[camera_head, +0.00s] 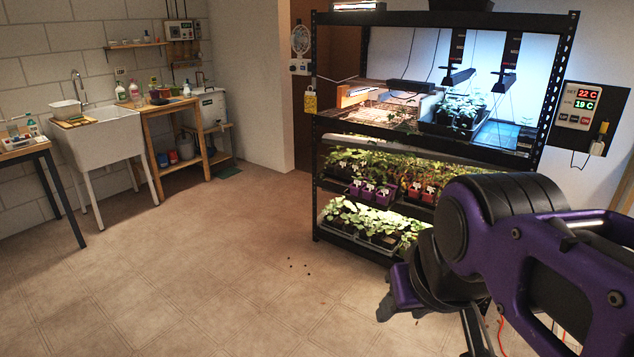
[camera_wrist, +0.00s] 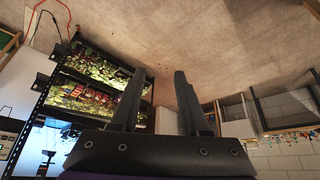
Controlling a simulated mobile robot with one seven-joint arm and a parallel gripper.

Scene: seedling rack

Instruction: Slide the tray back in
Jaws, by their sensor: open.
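A dark tray (camera_head: 430,127) of leafy green seedlings stands on the lit upper shelf of the black rack (camera_head: 420,133), right of the middle. Its front lies close to the shelf's front edge; I cannot tell how far it sticks out. My gripper (camera_wrist: 157,75) is open and empty in the wrist view, with bare floor beyond its fingers. In the head view my arm is at the lower right, in front of the rack and well apart from the tray. The wrist view shows the rack upside down at the left, and the tray is not clear there.
Lower shelves hold several rows of potted seedlings (camera_head: 375,191). Grow lamps (camera_head: 458,78) hang above the upper shelf. A wall controller (camera_head: 579,107) is right of the rack. A sink (camera_head: 103,130) and a wooden bench (camera_head: 165,107) stand at the left. The floor (camera_head: 190,260) is largely clear, with small dark specks.

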